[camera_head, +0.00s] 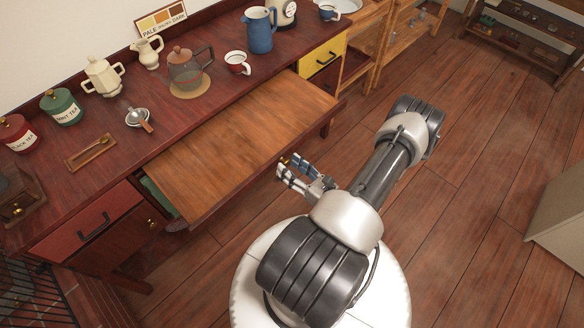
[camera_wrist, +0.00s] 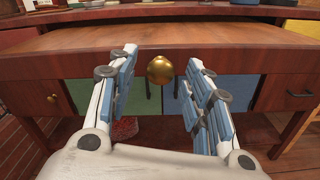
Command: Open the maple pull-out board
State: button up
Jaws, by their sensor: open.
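The maple pull-out board (camera_head: 235,140) is a wide orange-brown panel that projects well out from the front of the dark red desk. In the wrist view, its front edge (camera_wrist: 220,62) runs across the picture. A round brass knob (camera_wrist: 160,70) is on the middle of that edge. My gripper (camera_head: 282,167) is just off the board's front edge, with its fingers pointing at it. In the wrist view, my gripper (camera_wrist: 163,72) is open, with one finger to each side of the knob. I cannot tell whether either finger touches it.
A red drawer (camera_head: 88,222) and a yellow drawer (camera_head: 322,57) flank the board. Bare wooden floor (camera_head: 480,150) lies to the right.

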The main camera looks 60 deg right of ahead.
jog(key=v, duration=1.2)
dwell(0.5)
